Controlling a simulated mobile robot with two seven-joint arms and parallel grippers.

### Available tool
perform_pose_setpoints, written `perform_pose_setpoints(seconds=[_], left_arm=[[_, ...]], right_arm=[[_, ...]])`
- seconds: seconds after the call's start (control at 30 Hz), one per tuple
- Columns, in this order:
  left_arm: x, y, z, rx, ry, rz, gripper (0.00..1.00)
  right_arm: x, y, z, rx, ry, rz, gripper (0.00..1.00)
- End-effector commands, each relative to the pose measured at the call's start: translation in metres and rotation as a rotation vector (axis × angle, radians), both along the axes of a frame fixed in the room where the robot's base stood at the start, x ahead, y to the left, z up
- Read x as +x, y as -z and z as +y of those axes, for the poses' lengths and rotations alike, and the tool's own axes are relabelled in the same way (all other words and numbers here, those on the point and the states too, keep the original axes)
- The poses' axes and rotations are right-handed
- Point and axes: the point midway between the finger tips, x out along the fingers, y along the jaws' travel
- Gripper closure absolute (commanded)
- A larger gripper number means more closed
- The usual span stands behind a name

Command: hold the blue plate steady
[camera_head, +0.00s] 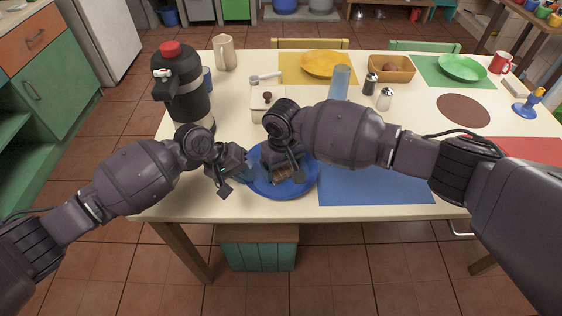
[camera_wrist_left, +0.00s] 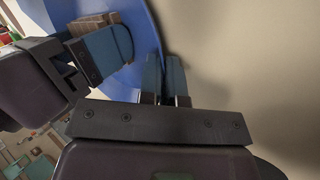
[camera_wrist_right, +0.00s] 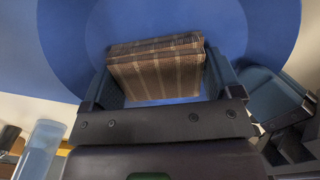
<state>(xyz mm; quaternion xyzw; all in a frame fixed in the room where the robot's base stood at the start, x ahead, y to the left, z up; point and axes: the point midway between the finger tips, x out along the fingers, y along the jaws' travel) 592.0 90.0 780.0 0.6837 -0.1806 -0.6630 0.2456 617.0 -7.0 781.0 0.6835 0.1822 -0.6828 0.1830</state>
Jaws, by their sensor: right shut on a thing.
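The blue plate (camera_head: 308,178) lies at the near edge of the table; it also fills much of the right wrist view (camera_wrist_right: 70,40). My left gripper (camera_head: 240,174) is at the plate's left rim. In the left wrist view its two fingers (camera_wrist_left: 164,80) are close together, with the rim reaching between or just beside them; contact is unclear.
A blue mat (camera_head: 375,185) lies right of the plate. A dark flask with a red top (camera_head: 182,90) and a white lidded pot (camera_head: 263,101) stand behind my grippers. A blue glass (camera_head: 340,82) and shakers (camera_head: 384,99) stand farther back.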

Motion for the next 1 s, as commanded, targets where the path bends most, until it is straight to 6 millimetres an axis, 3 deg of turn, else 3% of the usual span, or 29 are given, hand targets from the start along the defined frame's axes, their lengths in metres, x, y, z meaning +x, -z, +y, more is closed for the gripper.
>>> perform_pose_setpoints(seconds=[0.2, 0.7, 1.0], left_arm=[[0.0, 0.0, 0.0, 0.001, 0.0, 0.0, 1.0], [0.0, 0.0, 0.0, 0.0, 0.0, 0.0, 1.0], [0.0, 0.0, 0.0, 0.0, 0.0, 0.0, 1.0]], right_arm=[[-0.013, 0.001, -0.004, -0.002, -0.002, 0.001, 0.45], [0.019, 0.001, 0.005, -0.002, 0.001, 0.002, 0.45], [-0.002, 0.001, -0.001, -0.001, -0.002, 0.004, 0.45]])
